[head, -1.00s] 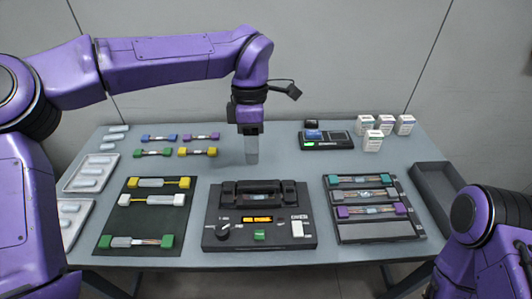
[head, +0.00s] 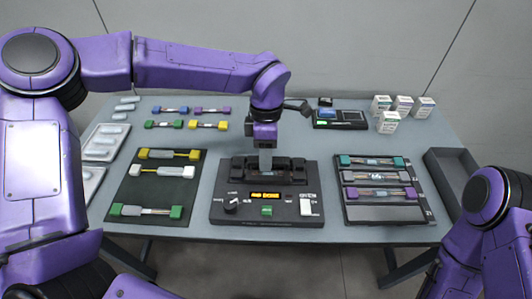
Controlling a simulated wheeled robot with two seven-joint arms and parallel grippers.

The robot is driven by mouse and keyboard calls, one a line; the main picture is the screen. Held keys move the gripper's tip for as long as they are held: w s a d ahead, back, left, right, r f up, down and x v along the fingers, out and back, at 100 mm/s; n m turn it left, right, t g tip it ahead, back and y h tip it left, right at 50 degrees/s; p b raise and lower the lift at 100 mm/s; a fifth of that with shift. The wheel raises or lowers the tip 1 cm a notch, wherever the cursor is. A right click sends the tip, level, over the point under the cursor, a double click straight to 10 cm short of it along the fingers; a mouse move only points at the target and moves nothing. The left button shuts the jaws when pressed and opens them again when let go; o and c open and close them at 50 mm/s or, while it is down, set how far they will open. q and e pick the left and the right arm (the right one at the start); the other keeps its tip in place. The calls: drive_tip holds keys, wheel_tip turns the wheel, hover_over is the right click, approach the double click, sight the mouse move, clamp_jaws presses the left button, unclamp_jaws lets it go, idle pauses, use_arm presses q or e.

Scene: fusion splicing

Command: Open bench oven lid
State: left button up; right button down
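The bench oven is the black unit (head: 290,211) at the middle front of the table, with an orange display, a knob, a green button and a white switch on its panel. Its dark lid section (head: 292,173) lies along the back of the unit, low against the body. My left gripper (head: 266,168) points straight down, with its grey fingers at the middle of the lid section and hiding part of it. Whether it touches the lid, or has a gap between its fingers, I cannot tell. My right gripper is out of view.
A dark mat (head: 124,191) with fiber holders lies left of the oven, and a black tray (head: 385,213) with holders lies right. Small boxes (head: 388,123) and a black device (head: 341,119) stand at the back right. An empty dark bin (head: 456,178) is at the right edge.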

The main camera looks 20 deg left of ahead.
use_arm(q)
drive_tip(key=shift+w, duration=0.1)
clamp_jaws()
idle(1.2)
